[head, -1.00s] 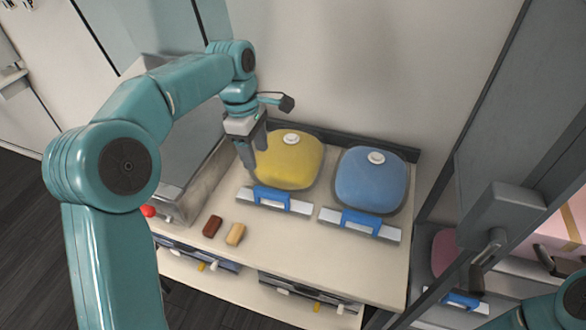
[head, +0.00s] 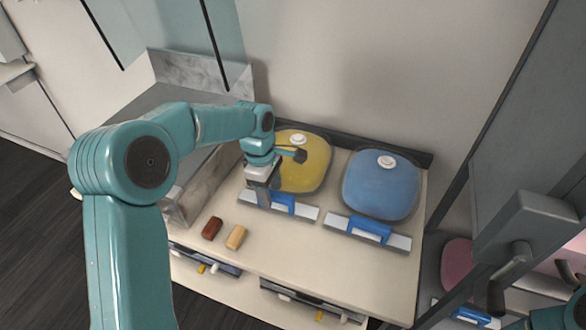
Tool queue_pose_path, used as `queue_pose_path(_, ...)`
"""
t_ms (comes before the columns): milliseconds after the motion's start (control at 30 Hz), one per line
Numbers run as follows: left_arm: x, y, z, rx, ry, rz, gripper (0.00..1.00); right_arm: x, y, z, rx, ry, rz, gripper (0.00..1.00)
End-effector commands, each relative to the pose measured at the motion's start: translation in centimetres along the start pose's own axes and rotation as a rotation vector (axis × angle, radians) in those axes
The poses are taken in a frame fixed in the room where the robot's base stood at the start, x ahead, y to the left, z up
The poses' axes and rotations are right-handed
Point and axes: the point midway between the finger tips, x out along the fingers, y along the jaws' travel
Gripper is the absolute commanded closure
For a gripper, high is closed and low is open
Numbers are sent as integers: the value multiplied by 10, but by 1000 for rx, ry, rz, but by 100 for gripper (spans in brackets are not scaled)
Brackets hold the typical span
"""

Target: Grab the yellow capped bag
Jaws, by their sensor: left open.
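The yellow bag (head: 309,168) with a white round cap lies on the light tabletop (head: 295,243), towards its back. My left gripper (head: 264,203) is open, pointing down at the bag's left front side, over the left end of the blue-handled holder (head: 288,205). The arm's wrist hides the bag's left part, and I cannot tell whether the fingers touch it. My right gripper does not show; only a bit of teal arm is at the bottom right corner.
A blue bag (head: 381,190) with a white cap lies to the right, behind another blue-handled holder (head: 368,232). A dark red block (head: 212,228) and a tan block (head: 236,237) lie at the front left. A grey frame (head: 530,225) stands at the right.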

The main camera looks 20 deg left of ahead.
Motion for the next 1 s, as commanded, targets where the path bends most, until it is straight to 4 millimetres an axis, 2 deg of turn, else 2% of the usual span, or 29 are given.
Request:
queue_pose_path(200,35,2,-1,1,0,-7,46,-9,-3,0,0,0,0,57)
queue_pose_path(300,45,4,0,0,0,-4,46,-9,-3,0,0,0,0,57)
queue_pose_path(567,48,4,0,0,0,-2,46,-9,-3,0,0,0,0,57)
queue_pose_path(600,48,4,0,0,0,-2,59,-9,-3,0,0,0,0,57)
queue_pose_path(733,48,4,0,0,0,-2,100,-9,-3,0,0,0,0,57)
queue_pose_path(1000,47,5,0,1,0,2,100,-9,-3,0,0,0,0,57)
